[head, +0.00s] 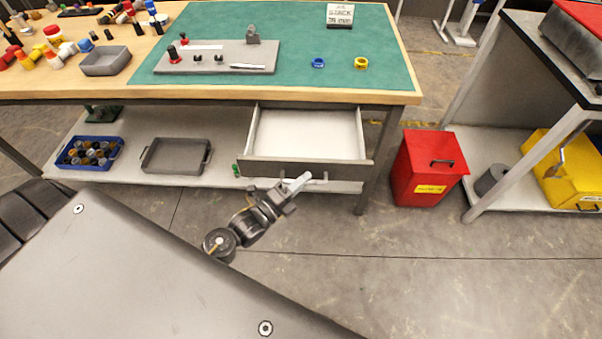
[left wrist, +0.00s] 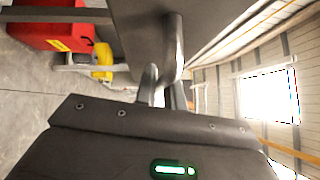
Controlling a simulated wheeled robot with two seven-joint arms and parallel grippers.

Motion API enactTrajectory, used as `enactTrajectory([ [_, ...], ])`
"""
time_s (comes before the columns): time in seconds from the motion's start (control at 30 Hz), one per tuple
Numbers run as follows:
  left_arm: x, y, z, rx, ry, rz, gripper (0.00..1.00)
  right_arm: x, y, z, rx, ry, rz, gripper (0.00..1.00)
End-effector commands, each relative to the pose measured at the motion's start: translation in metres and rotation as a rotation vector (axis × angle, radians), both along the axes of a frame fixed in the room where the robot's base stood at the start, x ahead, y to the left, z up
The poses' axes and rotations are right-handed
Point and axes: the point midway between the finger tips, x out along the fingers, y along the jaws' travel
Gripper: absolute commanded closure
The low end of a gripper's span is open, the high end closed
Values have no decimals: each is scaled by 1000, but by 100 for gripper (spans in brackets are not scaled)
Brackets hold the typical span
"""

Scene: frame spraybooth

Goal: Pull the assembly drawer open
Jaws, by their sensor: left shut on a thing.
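The assembly drawer (head: 308,135) hangs under the right part of the workbench. It stands pulled out, and its pale interior looks empty. Its dark front panel (head: 290,168) faces me, with a light bar handle (head: 318,180) on it. My left gripper (head: 298,185) is at the handle, in front of the panel. In the left wrist view, the fingers (left wrist: 163,90) are shut on the metal handle (left wrist: 173,42), with the dark drawer front behind it. My right gripper is in neither view.
The workbench (head: 400,97) carries a green mat (head: 310,40) with a grey fixture plate and small rings. A red bin (head: 428,168) stands right of the drawer. A blue crate (head: 90,152) and a grey tray (head: 176,155) sit on the lower shelf. Floor ahead is clear.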

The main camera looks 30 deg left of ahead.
Motion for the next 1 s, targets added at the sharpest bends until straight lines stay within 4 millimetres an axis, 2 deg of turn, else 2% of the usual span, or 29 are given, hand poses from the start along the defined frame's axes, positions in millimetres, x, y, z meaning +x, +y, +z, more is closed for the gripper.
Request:
enactTrajectory([
  [0.27, -1, 1, -2, 0, 3, 0, 100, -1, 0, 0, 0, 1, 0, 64],
  [0.3, -1, 1, -2, 1, 3, 0, 87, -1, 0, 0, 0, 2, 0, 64],
  [0.47, -1, 1, -1, 1, 2, 0, 68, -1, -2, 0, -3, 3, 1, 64],
  [0.77, -2, 2, -1, 0, 1, 0, 68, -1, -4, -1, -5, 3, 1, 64],
  [0.87, -11, 5, -4, 1, 3, 0, 68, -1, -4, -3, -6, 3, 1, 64],
  [1.0, -34, 14, -8, 2, 4, 0, 68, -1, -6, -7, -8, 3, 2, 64],
])
